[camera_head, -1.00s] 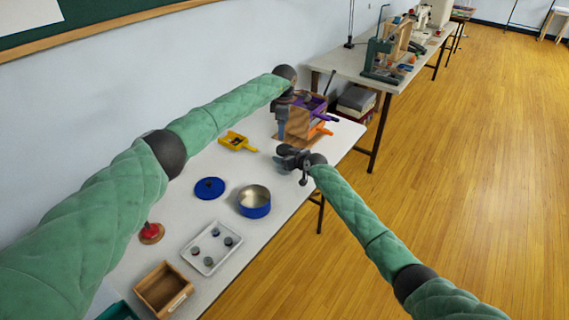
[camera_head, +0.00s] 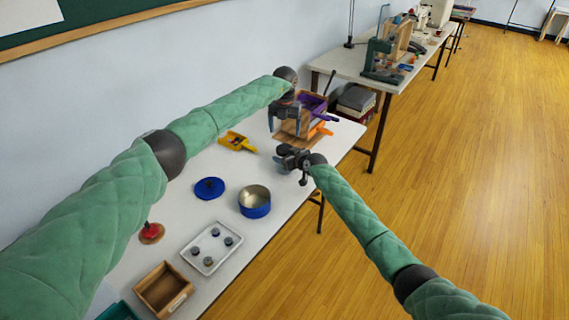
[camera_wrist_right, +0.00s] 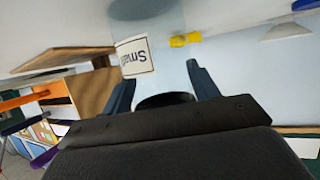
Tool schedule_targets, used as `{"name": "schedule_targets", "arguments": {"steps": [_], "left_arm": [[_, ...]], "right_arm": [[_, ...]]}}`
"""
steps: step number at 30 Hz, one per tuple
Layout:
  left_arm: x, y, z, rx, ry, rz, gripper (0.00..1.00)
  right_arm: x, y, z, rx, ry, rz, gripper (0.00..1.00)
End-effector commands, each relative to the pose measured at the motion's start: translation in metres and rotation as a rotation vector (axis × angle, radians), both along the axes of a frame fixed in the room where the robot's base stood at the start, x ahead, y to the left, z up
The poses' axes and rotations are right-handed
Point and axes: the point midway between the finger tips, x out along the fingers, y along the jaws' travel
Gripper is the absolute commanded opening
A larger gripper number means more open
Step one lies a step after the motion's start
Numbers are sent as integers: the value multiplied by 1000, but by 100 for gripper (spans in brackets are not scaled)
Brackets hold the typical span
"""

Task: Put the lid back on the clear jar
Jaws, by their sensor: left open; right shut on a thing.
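My right gripper (camera_head: 292,157) is out over the far part of the table, near its right edge. In the right wrist view (camera_wrist_right: 160,88) its fingers are shut on a dark round thing (camera_wrist_right: 165,98), which looks like the lid; the palm hides part of it. A faint, see-through shape (camera_wrist_right: 155,14) beyond the fingertips looks like the clear jar, near a white label (camera_wrist_right: 135,57) with upside-down letters. I cannot make out the jar in the head view. My left gripper (camera_head: 284,120) is open, in front of the wooden box, with its fingers pointing down.
A wooden box (camera_head: 300,127) with purple and orange scoops stands at the table's far end. A yellow scoop (camera_head: 238,142), blue lid (camera_head: 209,188), blue tin (camera_head: 254,202), white tray (camera_head: 197,259) and wooden box (camera_head: 163,289) lie nearer. A second table (camera_head: 345,62) stands behind.

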Motion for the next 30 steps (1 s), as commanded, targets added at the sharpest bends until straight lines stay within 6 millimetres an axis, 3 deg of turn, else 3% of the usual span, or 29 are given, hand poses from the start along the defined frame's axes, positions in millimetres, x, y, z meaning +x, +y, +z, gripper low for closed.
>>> {"name": "schedule_targets", "arguments": {"steps": [6, 12, 25, 30], "left_arm": [[0, -1, 0, -2, -1, 255, 80], [0, -1, 0, -2, -1, 376, 80], [0, -1, -1, -1, -1, 399, 80], [0, -1, -11, -1, 1, 399, 80]], "right_arm": [[0, 0, 0, 0, 0, 0, 0], [0, 0, 0, 0, 0, 0, 0], [0, 0, 0, 0, 0, 0, 0], [0, 0, 0, 0, 0, 0, 0]]}}
